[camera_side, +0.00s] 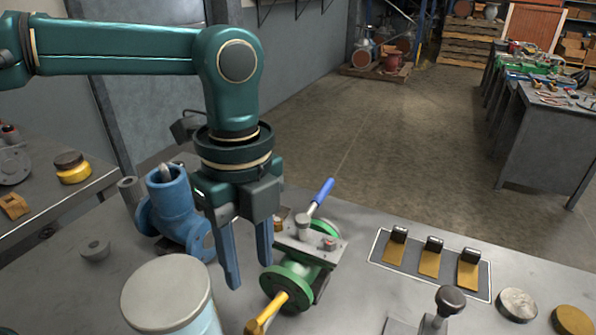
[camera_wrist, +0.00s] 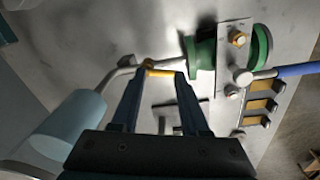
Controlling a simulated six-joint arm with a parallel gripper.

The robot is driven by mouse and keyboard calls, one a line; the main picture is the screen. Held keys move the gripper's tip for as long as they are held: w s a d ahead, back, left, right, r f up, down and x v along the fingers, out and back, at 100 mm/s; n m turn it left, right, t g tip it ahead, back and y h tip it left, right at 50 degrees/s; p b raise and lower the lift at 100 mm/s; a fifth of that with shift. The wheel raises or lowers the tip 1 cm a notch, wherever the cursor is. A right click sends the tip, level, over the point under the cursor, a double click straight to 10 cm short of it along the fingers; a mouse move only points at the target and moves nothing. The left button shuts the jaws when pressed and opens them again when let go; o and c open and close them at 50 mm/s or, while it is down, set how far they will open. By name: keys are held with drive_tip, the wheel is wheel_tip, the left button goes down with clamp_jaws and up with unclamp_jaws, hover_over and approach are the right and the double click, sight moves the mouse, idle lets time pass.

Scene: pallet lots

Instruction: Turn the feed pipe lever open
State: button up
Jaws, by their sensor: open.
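A green valve body (camera_side: 300,270) with a metal top plate stands on the grey bench. A lever with a blue handle (camera_side: 322,190) points up and away from it. A yellow piece (camera_side: 268,311) sticks out at its near side. I cannot tell which of these is the feed pipe lever. In the wrist view, the green valve (camera_wrist: 203,53) and blue handle (camera_wrist: 298,69) are to the right. My gripper (camera_side: 250,277) is open beside the valve, fingers pointing down. In the wrist view a yellow piece (camera_wrist: 160,70) appears between the fingertips; contact is unclear.
A blue casting (camera_side: 175,205) stands behind my gripper. A pale blue cylinder (camera_side: 168,295) with a grey top stands in front. To the right are a panel of yellow switches (camera_side: 430,262), a black knob lever (camera_side: 450,300) and round discs (camera_side: 518,304).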

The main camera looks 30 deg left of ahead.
sight(259, 319)
drive_tip(key=m, duration=0.5)
drive_tip(key=s+d+m+y, duration=0.1)
drive_tip(key=m, duration=0.4)
drive_tip(key=d+m+y, duration=0.1)
drive_tip(key=m, duration=0.5)
drive_tip(key=shift+s+t, duration=0.25)
drive_tip(key=shift+t, duration=0.15)
drive_tip(key=shift+m, duration=0.6)
drive_tip(key=shift+s+d+f, duration=0.1)
drive_tip(key=shift+s+f, duration=0.05)
drive_tip(key=shift+f, duration=0.75)
drive_tip(key=shift+s+d+f, duration=0.1)
drive_tip(key=shift+s+f, duration=0.1)
drive_tip(key=shift+f, duration=0.7)
drive_tip(key=shift+s+d+f, duration=0.1)
drive_tip(key=shift+s+f, duration=0.05)
drive_tip(key=shift+f, duration=0.75)
clamp_jaws()
